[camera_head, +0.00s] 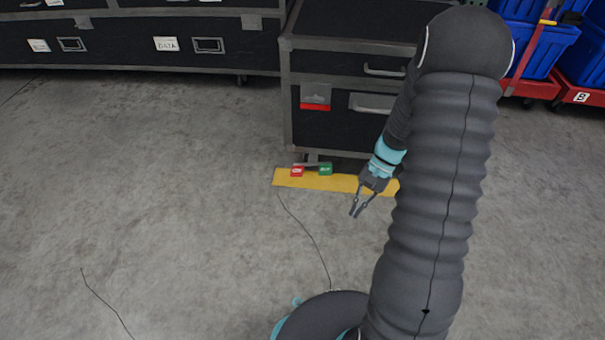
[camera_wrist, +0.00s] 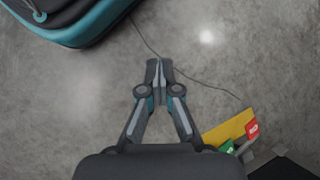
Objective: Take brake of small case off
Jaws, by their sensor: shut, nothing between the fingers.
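The small case (camera_head: 340,95) is a black flight case with grey metal edges and handles, standing in the middle of the head view. At its lower front left corner is the brake, with a red pedal (camera_head: 297,171) and a green pedal (camera_head: 325,169). In the wrist view the red pedal (camera_wrist: 252,130) and the green pedal (camera_wrist: 227,147) show at the lower right. My gripper (camera_head: 357,213) points down in front of the case, to the right of the pedals and apart from them. Its fingers (camera_wrist: 159,66) are together and empty in the wrist view.
A yellow strip (camera_head: 325,182) lies on the floor under the case's front edge. A long black case (camera_head: 130,40) stands behind at left. Blue totes (camera_head: 545,45) on a red dolly (camera_head: 575,97) are at right. Open concrete floor lies in front, with thin dark lines.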

